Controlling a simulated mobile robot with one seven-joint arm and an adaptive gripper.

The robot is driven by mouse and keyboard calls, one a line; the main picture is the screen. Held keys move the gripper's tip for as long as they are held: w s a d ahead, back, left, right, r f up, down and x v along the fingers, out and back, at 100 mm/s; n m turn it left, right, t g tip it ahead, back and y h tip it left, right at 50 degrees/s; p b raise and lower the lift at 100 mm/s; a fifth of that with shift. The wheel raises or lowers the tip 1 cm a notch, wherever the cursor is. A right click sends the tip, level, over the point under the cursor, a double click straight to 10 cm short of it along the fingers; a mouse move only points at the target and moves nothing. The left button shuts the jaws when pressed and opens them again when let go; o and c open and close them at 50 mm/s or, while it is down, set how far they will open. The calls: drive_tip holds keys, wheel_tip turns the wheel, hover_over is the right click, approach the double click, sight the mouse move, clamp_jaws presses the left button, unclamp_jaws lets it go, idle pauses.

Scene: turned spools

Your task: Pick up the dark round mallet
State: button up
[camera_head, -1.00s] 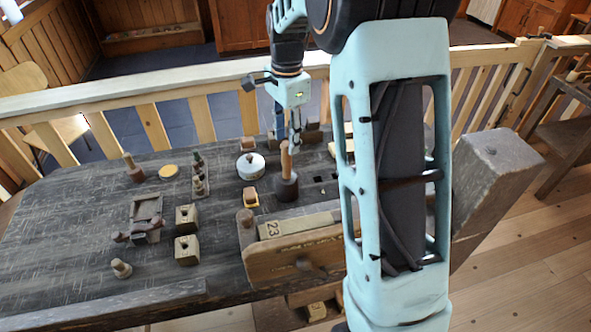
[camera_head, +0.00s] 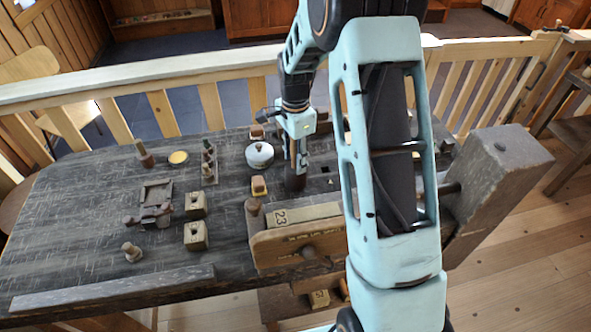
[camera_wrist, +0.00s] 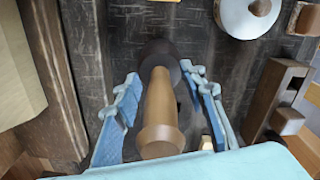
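The dark round mallet stands head down on the workbench, its light wooden handle pointing up. In the head view its dark head (camera_head: 295,183) shows just below my gripper (camera_head: 298,160), which hides most of the handle. In the wrist view the mallet's handle (camera_wrist: 160,110) rises toward the camera, with the dark head (camera_wrist: 157,52) beyond it. My gripper (camera_wrist: 160,76) is open, with one blue finger on each side of the handle. Gaps show between the fingers and the handle.
The wooden vise jaw (camera_head: 300,243) marked 23 is at the bench's front. Wooden blocks (camera_head: 195,236) stand farther left.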

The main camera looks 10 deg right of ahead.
clamp_jaws()
drive_tip(key=shift+r, duration=0.15)
idle(0.4)
drive_tip(key=shift+r, duration=0.25)
wheel_tip(320, 180, up, 2)
drive_tip(key=shift+r, duration=0.1)
drive_tip(key=s+d+r+b, duration=0.2)
drive_tip(key=s+d+r, duration=0.7)
drive_tip(key=d+r, duration=0.1)
drive_tip(key=shift+d, duration=0.35)
